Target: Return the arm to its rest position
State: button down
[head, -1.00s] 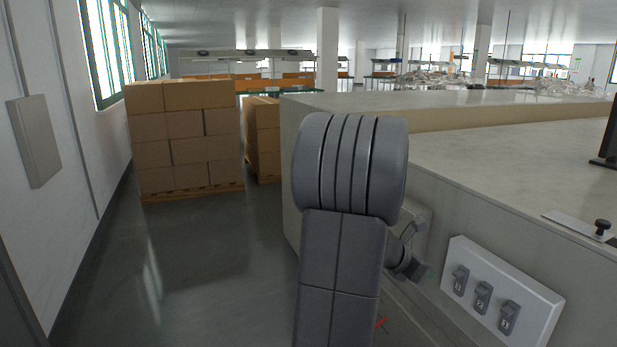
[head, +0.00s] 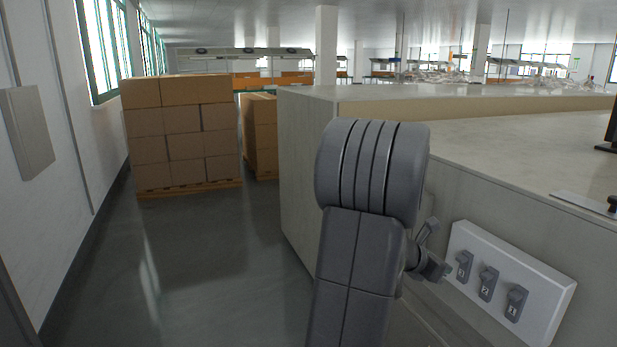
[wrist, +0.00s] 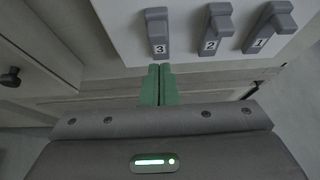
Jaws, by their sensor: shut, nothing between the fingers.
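My gripper shows in the wrist view (wrist: 159,84) with its two green fingers together and nothing between them. The fingertips are just below the white switch panel, close to the switch labelled 3 (wrist: 157,33). The switches labelled 2 (wrist: 214,31) and 1 (wrist: 269,28) are to its right. In the head view my bent grey arm (head: 365,220) stands in front of the bench. Its wrist end points right, toward the white panel (head: 540,290). The fingers are not clearly visible there.
A long grey bench (head: 305,170) fills the right side, close to my arm. Stacked cardboard boxes (head: 185,135) stand on a pallet at the left back. A wall with a grey box (head: 28,130) is at the far left. The floor (head: 190,265) between is clear.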

notch_tip(320, 180, down, 8)
jog(key=s+a+t+h+b, duration=0.1)
jog(key=h+b, duration=0.6)
jog(key=b, duration=1.4)
jog(key=shift+a+r+t, duration=0.25)
jog(key=shift+a+t, duration=0.45)
jog(key=shift+t, duration=0.2)
jog(key=shift+b, duration=0.4)
jog(key=shift+s+r, duration=0.1)
jog(key=shift+r, duration=0.05)
